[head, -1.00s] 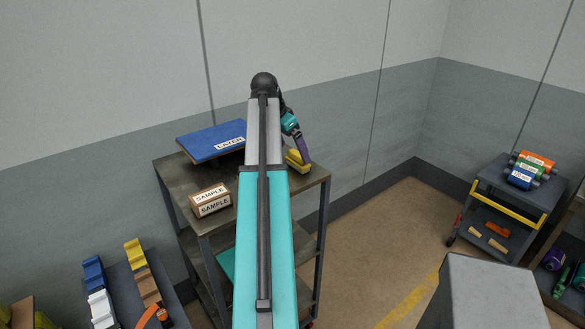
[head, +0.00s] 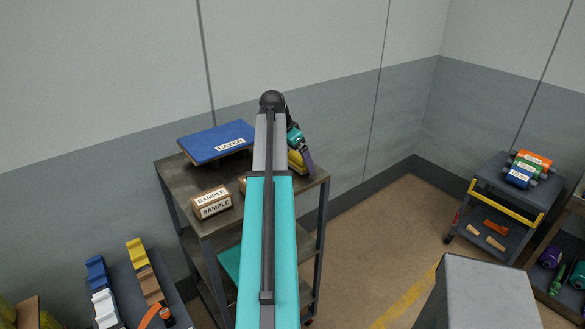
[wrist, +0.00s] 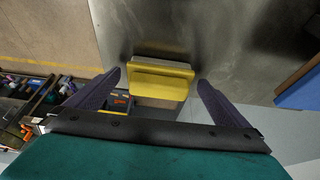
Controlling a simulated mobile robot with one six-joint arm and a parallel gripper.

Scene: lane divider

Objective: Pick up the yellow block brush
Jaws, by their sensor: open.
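The yellow block brush (wrist: 160,82) lies on the grey metal top of the cart (wrist: 200,35). In the wrist view it sits between and just beyond the tips of my gripper (wrist: 160,82), whose two dark fingers are spread wide on either side of it. The fingers appear apart from it. In the head view the brush (head: 294,162) is near the right end of the cart top, partly hidden by my gripper (head: 307,160) and arm.
A blue board marked LAYER (head: 215,143) lies at the back of the cart top. A SAMPLE box (head: 211,202) stands at the front left, with part of another box beside my arm. The wall is close behind the cart.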

